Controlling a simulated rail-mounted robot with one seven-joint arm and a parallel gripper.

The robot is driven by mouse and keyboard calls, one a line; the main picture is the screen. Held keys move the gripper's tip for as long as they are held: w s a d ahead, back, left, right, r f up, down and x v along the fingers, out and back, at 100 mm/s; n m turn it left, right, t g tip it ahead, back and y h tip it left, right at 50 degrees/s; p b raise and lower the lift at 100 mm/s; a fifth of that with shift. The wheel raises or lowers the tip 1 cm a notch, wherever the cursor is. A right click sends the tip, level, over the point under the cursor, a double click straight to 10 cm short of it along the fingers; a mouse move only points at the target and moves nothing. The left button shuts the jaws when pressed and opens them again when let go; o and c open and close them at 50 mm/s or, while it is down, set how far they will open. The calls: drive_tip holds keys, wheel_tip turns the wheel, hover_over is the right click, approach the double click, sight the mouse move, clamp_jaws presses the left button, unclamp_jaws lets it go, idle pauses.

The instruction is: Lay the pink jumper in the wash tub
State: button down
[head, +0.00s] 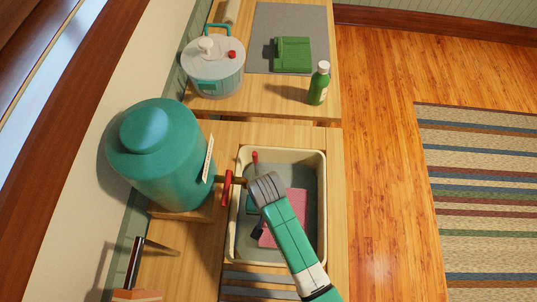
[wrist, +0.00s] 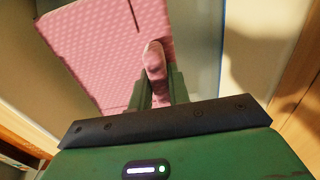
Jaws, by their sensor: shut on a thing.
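The pink jumper (head: 290,212) is a flat piece inside the cream wash tub (head: 323,170), partly hidden by my arm in the head view. In the wrist view the patterned pink jumper (wrist: 95,45) spreads out beyond my gripper (wrist: 157,85), whose fingers are shut on a pinched fold of it. In the head view my gripper (head: 257,232) is over the tub, largely hidden by my own arm. Whether the jumper touches the tub floor is unclear.
A large teal urn (head: 160,155) with a red tap (head: 227,188) stands left of the tub, the tap near its rim.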

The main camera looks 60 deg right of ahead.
drive_tip(key=shift+f+b, duration=0.65)
drive_tip(key=shift+f, duration=2.75)
drive_tip(key=shift+f, duration=0.15)
drive_tip(key=c, duration=1.3)
unclamp_jaws()
wheel_tip(320, 180, up, 12)
drive_tip(key=p, duration=0.2)
drive_tip(key=shift+r+p, duration=0.2)
drive_tip(key=shift+p, duration=0.2)
